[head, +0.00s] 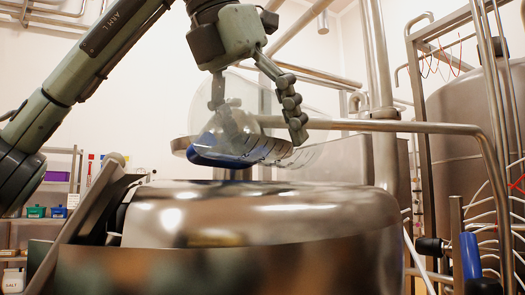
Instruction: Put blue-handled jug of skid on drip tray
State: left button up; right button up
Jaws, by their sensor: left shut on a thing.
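My left gripper (262,130) comes down from the top with its fingers spread around a clear jug (272,149) with dark graduation marks. The jug is tilted well over on its side, above a shiny metal vessel. The exact contact is hard to see. I cannot make out the drip tray. My right gripper is not in view.
The domed metal vessel (270,215) fills the lower middle. A metal pipe (400,126) runs right from behind the jug. A large tank (460,140), pipes and a blue-handled fitting (470,256) stand at the right. A salt jar (13,280) is at the lower left.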

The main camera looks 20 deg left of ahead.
pick_arm(q)
jog(key=shift+f, duration=0.8)
jog(key=shift+f, duration=0.15)
jog(key=o, duration=1.3)
jog(key=shift+c, duration=0.2)
